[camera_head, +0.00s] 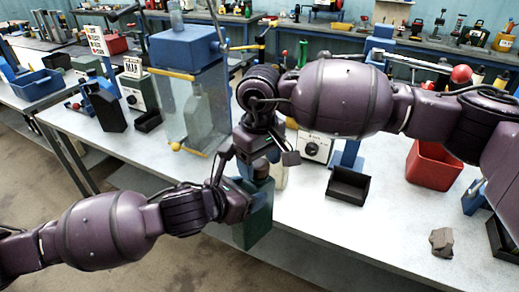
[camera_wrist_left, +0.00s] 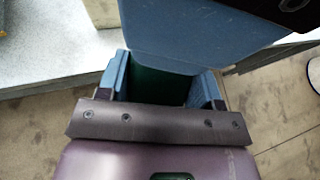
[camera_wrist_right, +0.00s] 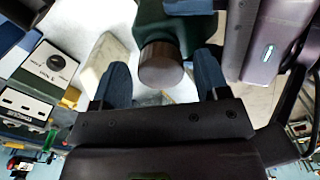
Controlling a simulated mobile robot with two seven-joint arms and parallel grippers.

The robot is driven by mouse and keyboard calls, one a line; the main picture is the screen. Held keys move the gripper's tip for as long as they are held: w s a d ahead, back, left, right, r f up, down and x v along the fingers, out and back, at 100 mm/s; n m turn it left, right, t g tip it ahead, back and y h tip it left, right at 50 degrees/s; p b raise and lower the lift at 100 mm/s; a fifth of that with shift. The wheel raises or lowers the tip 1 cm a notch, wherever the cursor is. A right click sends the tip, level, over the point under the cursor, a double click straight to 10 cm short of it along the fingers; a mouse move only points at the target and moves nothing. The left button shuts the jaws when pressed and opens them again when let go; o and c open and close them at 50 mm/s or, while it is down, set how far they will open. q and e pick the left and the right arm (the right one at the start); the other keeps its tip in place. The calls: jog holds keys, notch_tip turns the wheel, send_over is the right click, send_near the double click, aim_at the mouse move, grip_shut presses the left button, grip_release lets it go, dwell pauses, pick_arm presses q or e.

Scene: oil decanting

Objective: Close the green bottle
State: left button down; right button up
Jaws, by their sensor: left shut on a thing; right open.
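The green bottle (camera_head: 254,228) is upright at the table's front edge. My left gripper (camera_head: 238,206) is shut on it; in the left wrist view (camera_wrist_left: 163,84) its dark green side shows between the blue fingers. A dark, ribbed, round cap (camera_wrist_right: 161,66) is at the bottle's top in line with its neck, and it also shows in the head view (camera_head: 261,169). I cannot tell how tightly it sits. My right gripper (camera_wrist_right: 163,82) is open above the bottle, with the cap between or just beyond its fingertips. In the head view its fingers (camera_head: 256,156) are partly hidden.
A pale block-like thing (camera_wrist_right: 106,62) stands close beside the bottle. A blue-topped clear tank (camera_head: 187,50) stands behind to the left. A black tray (camera_head: 348,186), a red bin (camera_head: 432,165) and a grey lump (camera_head: 441,242) are to the right. The front middle of the table is mostly clear.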

jog(key=shift+f, duration=0.2)
jog(key=c, duration=0.9)
jog(key=shift+m, duration=1.6)
jog(key=shift+c, duration=0.2)
jog(key=o, duration=1)
